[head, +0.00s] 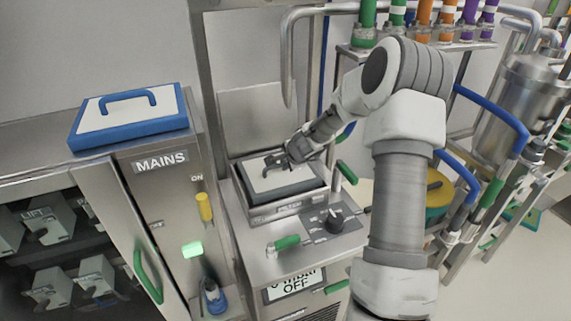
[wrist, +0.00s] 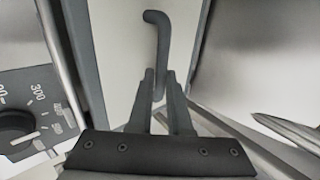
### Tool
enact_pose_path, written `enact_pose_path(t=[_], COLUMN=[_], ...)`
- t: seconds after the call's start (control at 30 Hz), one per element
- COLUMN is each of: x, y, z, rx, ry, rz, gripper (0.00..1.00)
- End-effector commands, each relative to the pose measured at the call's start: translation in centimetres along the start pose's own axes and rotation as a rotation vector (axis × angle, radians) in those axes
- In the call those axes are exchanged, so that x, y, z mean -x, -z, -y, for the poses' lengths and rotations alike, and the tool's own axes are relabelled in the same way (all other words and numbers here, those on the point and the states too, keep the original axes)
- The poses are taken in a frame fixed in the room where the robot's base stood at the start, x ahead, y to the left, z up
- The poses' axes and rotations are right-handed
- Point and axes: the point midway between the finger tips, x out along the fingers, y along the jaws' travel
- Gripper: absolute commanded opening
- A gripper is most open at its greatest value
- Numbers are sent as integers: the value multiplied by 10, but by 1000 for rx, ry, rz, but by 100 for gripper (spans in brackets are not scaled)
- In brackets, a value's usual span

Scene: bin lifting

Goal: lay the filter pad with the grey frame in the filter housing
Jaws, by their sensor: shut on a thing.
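The filter pad with the grey frame (head: 262,187) is white with a dark grey border and a grey bar handle. It is at the opening of the steel filter housing (head: 284,210), which is labelled FILTER. The pad looks nearly level; I cannot tell whether it rests fully inside or sits slightly above the rim. My gripper (head: 277,162) is shut on the pad's handle, reaching in from the upper right. In the wrist view, the fingers (wrist: 160,75) are at the near end of the handle (wrist: 161,35), with the white pad beneath.
A blue-framed pad (head: 130,119) with a blue handle lies on the cabinet at left. A black knob (head: 335,219) and a green-handled lever (head: 284,243) are in front and right of the housing. A raised steel lid (head: 258,115) stands behind it. Pipes crowd the right.

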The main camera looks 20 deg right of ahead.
Motion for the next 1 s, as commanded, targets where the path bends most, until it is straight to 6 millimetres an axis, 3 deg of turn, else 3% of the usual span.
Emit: enact_pose_path(t=[0.47,1.0], x=[-4,-23], y=[0,0], z=[-2,-19], rx=[1,2], ry=[2,2], rz=[0,0], gripper=[0,0])
